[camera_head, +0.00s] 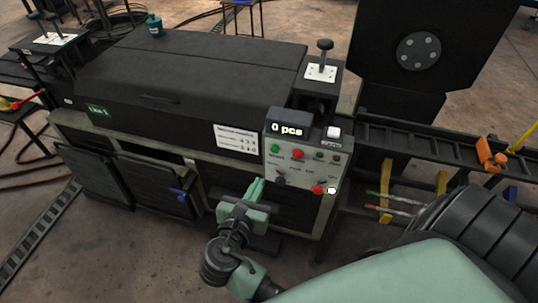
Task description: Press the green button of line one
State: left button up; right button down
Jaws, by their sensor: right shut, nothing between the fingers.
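A grey control panel (305,172) is on the right front of a long black machine (195,75). A green button (275,149) sits at its upper left, beside a red button (298,154). A small green sign (98,111) is on the machine's left front; its text is too small to read surely. My right gripper (257,186) is shut and empty, in front of the machine. In the picture its fingertips are below and left of the green button, apart from it. My left gripper is not in view.
A display reading "0 pcs" (290,129) tops the panel. A dark knob (279,181) and a red button (317,190) sit low on it. A black conveyor (430,135) extends right. A cabinet door (165,185) with a blue handle stands left of my gripper.

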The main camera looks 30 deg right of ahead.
aim_at(274, 149)
jog(key=x, duration=0.9)
jog(key=r+p+x, duration=0.1)
jog(key=x, duration=0.4)
jog(key=shift+w, duration=0.15)
